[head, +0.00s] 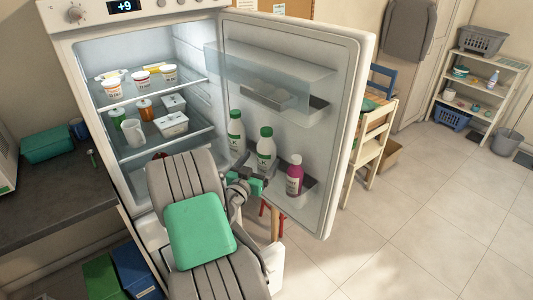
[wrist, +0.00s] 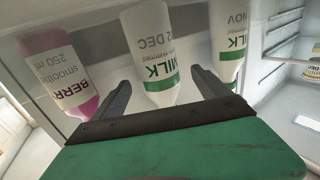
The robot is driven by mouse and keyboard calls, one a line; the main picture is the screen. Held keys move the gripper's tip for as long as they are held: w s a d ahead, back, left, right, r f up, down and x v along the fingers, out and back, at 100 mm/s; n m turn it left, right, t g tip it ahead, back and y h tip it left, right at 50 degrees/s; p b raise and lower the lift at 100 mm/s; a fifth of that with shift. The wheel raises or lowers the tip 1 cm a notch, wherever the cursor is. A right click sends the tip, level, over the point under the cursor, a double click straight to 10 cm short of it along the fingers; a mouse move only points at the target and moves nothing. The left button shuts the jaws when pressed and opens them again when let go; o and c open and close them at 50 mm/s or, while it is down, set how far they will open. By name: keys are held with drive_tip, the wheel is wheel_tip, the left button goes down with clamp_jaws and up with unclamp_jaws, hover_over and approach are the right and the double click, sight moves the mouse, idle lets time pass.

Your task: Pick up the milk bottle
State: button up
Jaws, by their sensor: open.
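A white milk bottle with a green cap (head: 265,146) stands in the fridge door's lower shelf. In the wrist view it is the middle bottle (wrist: 150,45), labelled MILK and DEC. A second similar white bottle (head: 236,128), labelled NOV in the wrist view (wrist: 230,40), stands beside it. A pink berry smoothie bottle (head: 295,176) stands on the other side; it also shows in the wrist view (wrist: 62,72). My gripper (head: 260,178) is open at the door shelf. In the wrist view its fingers (wrist: 162,77) spread either side of the middle bottle; contact cannot be told.
The open fridge door (head: 345,120) stands right of my arm, with an upper door bin (head: 270,90) above the bottles. Fridge shelves (head: 160,135) hold tubs and jars. A wooden chair (head: 372,140) is behind the door. The floor at right is clear.

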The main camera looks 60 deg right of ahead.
drive_tip(key=d+p, duration=0.2)
drive_tip(key=d, duration=0.3)
drive_tip(key=shift+d+p, duration=0.2)
drive_tip(key=shift+p, duration=0.2)
clamp_jaws()
idle(0.5)
